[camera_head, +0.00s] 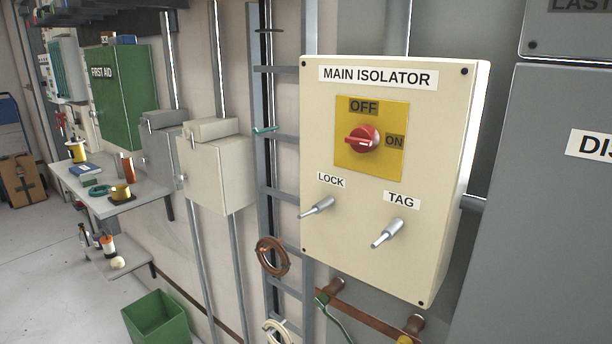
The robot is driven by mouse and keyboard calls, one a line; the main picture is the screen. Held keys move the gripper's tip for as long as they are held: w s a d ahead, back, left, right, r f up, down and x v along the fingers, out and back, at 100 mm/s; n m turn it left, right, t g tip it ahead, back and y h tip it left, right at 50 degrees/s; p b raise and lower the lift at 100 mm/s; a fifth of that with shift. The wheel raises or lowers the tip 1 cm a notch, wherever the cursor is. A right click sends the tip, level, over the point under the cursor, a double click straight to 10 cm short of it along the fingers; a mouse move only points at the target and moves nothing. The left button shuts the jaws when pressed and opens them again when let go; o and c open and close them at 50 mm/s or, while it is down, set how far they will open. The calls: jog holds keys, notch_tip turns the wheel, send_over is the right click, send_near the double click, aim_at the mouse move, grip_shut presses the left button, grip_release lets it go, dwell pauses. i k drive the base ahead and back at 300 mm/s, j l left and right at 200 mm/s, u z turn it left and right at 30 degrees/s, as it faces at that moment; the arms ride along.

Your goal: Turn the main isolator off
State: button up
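The main isolator is a cream box (318,105) on the wall, labelled MAIN ISOLATOR. Its red rotary knob (362,140) sits in the middle of a yellow plate (370,170). The plate has an OFF mark (363,106) above the knob and an ON mark (394,141) to its right. The knob's grip lies roughly level, in line with ON and not with OFF. Below the plate are two metal pegs, one under LOCK (317,207) and one under TAG (387,233). My gripper is not in view, and nothing covers the knob.
A grey cabinet (540,220) stands close on the right. A cable ladder (277,138) and small grey boxes are to the left. A copper bar with a green cable (336,322) is below the isolator. A shelf (140,201) with small items and a green bin (158,318) are further left.

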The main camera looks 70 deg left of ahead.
aim_at(365, 139)
jog(key=u, duration=2.4)
